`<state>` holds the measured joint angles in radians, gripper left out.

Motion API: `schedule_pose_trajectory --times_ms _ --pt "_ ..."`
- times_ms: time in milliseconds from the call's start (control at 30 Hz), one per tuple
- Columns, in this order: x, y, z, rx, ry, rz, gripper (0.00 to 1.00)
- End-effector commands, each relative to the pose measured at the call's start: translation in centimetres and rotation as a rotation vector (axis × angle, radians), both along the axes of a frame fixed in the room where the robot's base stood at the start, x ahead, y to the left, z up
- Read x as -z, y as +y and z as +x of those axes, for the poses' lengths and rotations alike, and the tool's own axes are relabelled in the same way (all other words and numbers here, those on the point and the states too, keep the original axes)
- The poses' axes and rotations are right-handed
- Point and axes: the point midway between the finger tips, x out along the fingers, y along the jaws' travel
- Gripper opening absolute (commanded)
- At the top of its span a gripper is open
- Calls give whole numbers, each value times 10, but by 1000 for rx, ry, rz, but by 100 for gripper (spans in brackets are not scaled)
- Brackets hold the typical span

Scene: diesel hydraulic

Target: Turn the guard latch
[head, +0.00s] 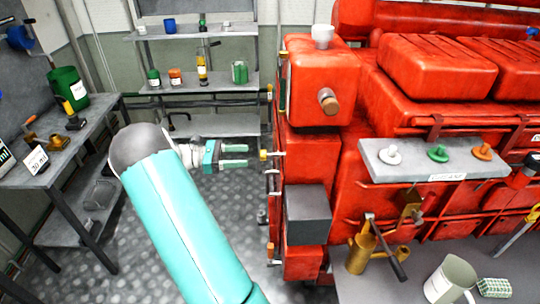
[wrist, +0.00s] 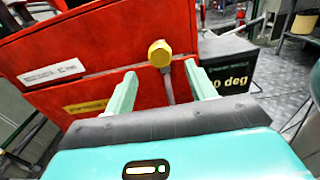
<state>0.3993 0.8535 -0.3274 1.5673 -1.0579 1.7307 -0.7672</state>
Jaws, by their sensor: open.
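The guard latch looks to be the yellow hexagonal knob (wrist: 160,54) with a grey bar below it on the red engine panel in the wrist view. In the head view a small yellow knob (head: 263,155) shows at the engine's left side. My gripper (head: 247,156) is level with it, just to its left, pointing at the engine. In the wrist view my gripper (wrist: 161,73) is open, with one pale green finger on each side of the grey bar. I cannot tell whether a finger touches the bar. Nothing is held.
A dark box (wrist: 225,75) marked "0 deg" is beside the right finger. The red engine (head: 320,80) fills the right, with a grey shelf of coloured knobs (head: 435,165). A workbench (head: 50,170) is at left and a shelf rack (head: 195,90) behind. The floor between is clear.

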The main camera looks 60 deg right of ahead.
Motion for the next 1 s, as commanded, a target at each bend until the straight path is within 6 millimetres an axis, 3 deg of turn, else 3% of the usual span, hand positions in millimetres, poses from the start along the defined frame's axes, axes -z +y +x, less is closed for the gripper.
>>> schedule_pose_trajectory --times_ms 400,600,867,1000 --pt "0 -36 -72 2 -2 1 55" --pt "0 -43 -86 0 -2 1 55" --pt "0 -44 -88 -1 -2 1 55" --pt "0 -44 -87 -1 -2 0 32"
